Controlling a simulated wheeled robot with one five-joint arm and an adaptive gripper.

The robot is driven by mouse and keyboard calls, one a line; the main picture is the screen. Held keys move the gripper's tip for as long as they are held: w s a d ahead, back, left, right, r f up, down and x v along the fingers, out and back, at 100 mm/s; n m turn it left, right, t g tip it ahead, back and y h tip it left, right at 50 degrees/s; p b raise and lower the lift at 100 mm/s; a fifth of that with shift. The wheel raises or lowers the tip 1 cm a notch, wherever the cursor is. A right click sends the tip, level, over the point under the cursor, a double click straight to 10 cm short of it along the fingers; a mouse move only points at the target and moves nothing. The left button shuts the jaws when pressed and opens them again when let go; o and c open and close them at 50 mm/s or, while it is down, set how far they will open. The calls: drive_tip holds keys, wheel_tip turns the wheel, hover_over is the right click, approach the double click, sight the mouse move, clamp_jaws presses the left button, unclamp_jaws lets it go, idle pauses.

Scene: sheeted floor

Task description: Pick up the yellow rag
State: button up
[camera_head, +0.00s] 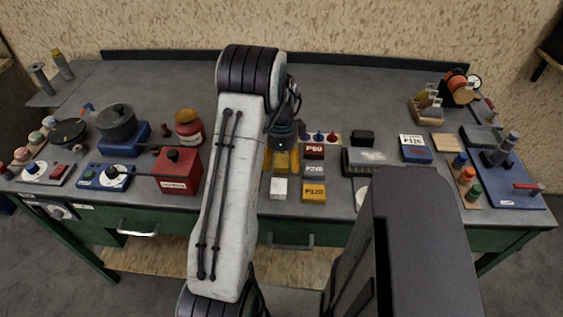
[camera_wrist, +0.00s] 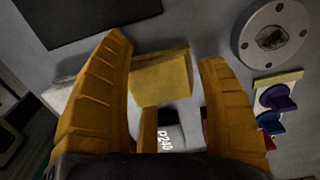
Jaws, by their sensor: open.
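A yellow, block-shaped piece (camera_wrist: 162,75), which looks like the yellow rag, lies on the grey surface in the wrist view. It shows between and a little beyond the fingers of my gripper (camera_wrist: 172,92). The orange fingers are apart, one on each side of it, and I see no clear contact. In the head view my gripper (camera_head: 282,161) points down over the middle of the workbench, with yellow fingers low near the bench top. There I cannot tell the rag from the fingers, and the arm hides part of that area.
Beside the gripper stand a red P60 block (camera_head: 314,150), a grey P240 block (camera_head: 314,170) and a yellow P120 block (camera_head: 314,190). A pale block (camera_head: 278,188) sits in front. A red box (camera_head: 177,170) is at left. The bench's back is mostly clear.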

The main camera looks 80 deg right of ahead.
sight(285, 160)
drive_tip(key=shift+f, duration=0.1)
drive_tip(key=shift+c, duration=0.3)
drive_tip(key=c, duration=1)
drive_tip(key=shift+o, duration=0.2)
drive_tip(key=shift+r, duration=0.55)
drive_tip(key=r, duration=0.1)
drive_tip(key=s+r, duration=0.1)
drive_tip(key=r, duration=0.1)
drive_tip(key=shift+r+b, duration=0.25)
drive_tip(key=shift+b, duration=0.1)
drive_tip(key=s+r, duration=0.6)
drive_tip(key=s, duration=0.4)
drive_tip(key=shift+s+r, duration=0.2)
drive_tip(key=shift+s, duration=0.15)
